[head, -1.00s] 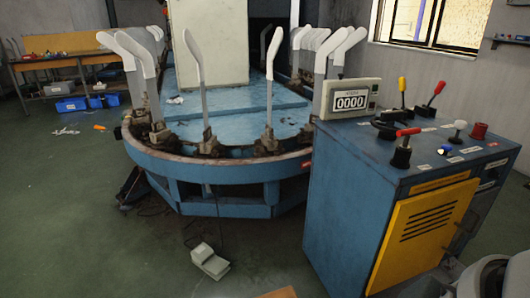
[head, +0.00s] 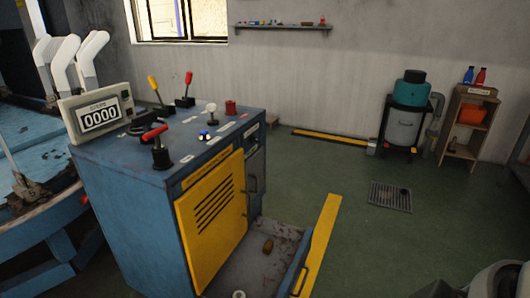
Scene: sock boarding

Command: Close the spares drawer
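The spares drawer appears to be the open tray (head: 243,268) low on the right side of the blue control cabinet (head: 125,210). It is pulled well out. Its grey, stained inside shows a small brown piece (head: 268,246) and a pale round piece (head: 239,294) at the picture's lower edge. Its blue front panel (head: 294,266) stands at the right, with a dark handle on its outer side. The near end of the drawer is cut off by the picture. Neither gripper shows; only a pale part of my arm is at the lower right corner.
A yellow strip (head: 322,240) runs right beside the drawer front. Green floor beyond is open, with a drain grate (head: 390,196). A vacuum-like machine (head: 405,115) and wooden shelf (head: 466,125) stand by the wall.

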